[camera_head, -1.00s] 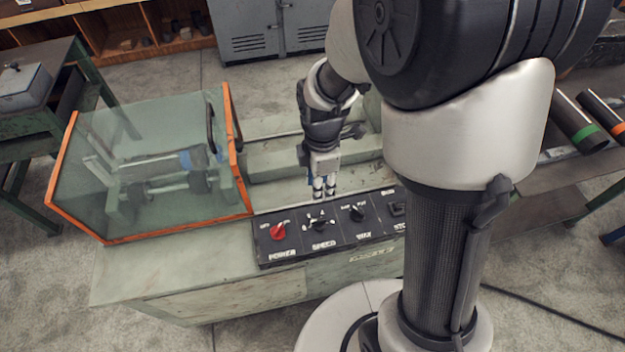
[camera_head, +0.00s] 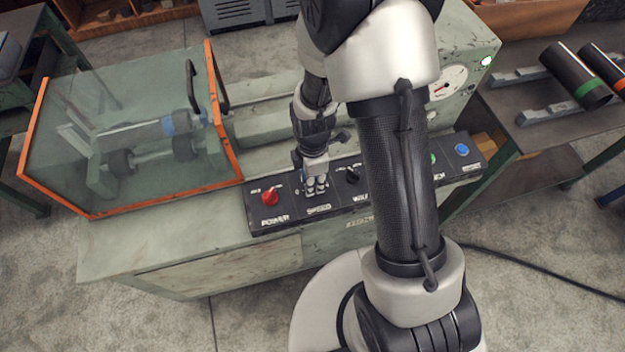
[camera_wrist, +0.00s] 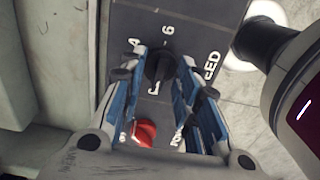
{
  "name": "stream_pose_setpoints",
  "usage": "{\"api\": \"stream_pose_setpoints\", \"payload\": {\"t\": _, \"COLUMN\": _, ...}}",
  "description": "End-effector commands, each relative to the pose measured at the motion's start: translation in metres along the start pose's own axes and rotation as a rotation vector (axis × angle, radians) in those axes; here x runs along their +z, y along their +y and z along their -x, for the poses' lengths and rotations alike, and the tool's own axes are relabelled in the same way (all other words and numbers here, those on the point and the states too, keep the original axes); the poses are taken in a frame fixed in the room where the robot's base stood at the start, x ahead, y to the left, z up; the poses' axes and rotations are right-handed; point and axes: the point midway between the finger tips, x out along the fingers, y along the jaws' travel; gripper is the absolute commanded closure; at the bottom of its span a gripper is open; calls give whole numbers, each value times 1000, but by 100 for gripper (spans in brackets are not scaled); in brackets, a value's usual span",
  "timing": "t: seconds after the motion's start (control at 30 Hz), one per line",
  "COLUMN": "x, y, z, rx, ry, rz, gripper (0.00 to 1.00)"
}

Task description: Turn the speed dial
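The speed dial (camera_wrist: 160,66) is a black knob on the dark control panel. In the wrist view it sits between the blue-sided fingertips of my gripper (camera_wrist: 161,72), with part of the "SPEED" label to its right. The fingers are apart, one on each side of the dial; I cannot tell whether they touch it. In the head view my gripper (camera_head: 316,187) points down over the spot above the "SPEED" label and mostly hides the dial.
The red power knob (camera_head: 270,198) is just left of my gripper; it also shows in the wrist view (camera_wrist: 145,132). Another black knob (camera_head: 352,176) is close on the right. A clear guard with an orange frame (camera_head: 227,120) stands to the left.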

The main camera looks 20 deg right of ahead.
Motion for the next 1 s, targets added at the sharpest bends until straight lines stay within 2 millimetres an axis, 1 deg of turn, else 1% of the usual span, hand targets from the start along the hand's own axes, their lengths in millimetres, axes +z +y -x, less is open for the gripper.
{"api": "stream_pose_setpoints", "payload": {"t": 0.27, "x": 0, "y": 0, "z": -1, "rx": 1, "ry": 0, "rz": 0, "gripper": 70}}
{"api": "stream_pose_setpoints", "payload": {"t": 0.7, "x": 0, "y": 0, "z": -1, "rx": 1, "ry": 0, "rz": 0, "gripper": 99}}
{"api": "stream_pose_setpoints", "payload": {"t": 1.0, "x": 0, "y": 0, "z": -1, "rx": 1, "ry": 0, "rz": -1, "gripper": 100}}
